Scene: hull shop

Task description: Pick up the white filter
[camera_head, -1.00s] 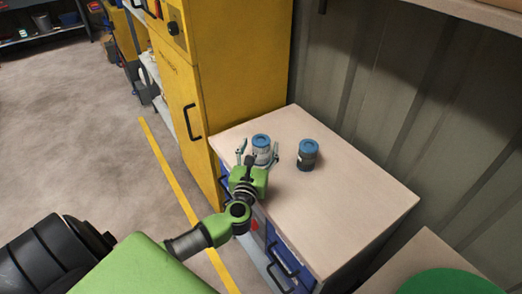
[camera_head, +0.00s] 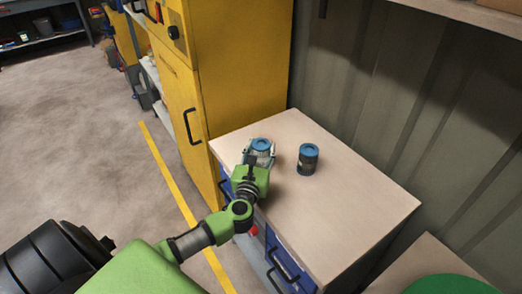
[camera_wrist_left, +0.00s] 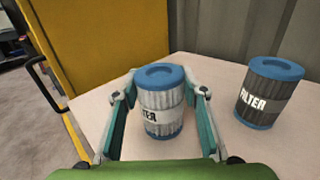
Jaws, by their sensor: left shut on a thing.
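The white filter (camera_head: 262,146) has a blue top and stands upright on the pale top of the blue drawer cabinet (camera_head: 330,215). In the left wrist view the white filter (camera_wrist_left: 161,108) stands between the two fingers, and its label partly shows. My left gripper (camera_head: 260,158) is shut on it from the near side; in the left wrist view the gripper (camera_wrist_left: 160,100) has one finger at each side of the filter. A dark filter (camera_head: 308,160) with blue ends stands upright to the right, apart from the gripper; it also shows in the left wrist view (camera_wrist_left: 268,92). My right gripper is not in view.
A tall yellow cabinet (camera_head: 240,70) stands close behind and left of the worktop. A corrugated wall (camera_head: 390,90) runs along the back. The right part of the worktop is bare. A green round thing (camera_head: 450,285) shows at the lower right.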

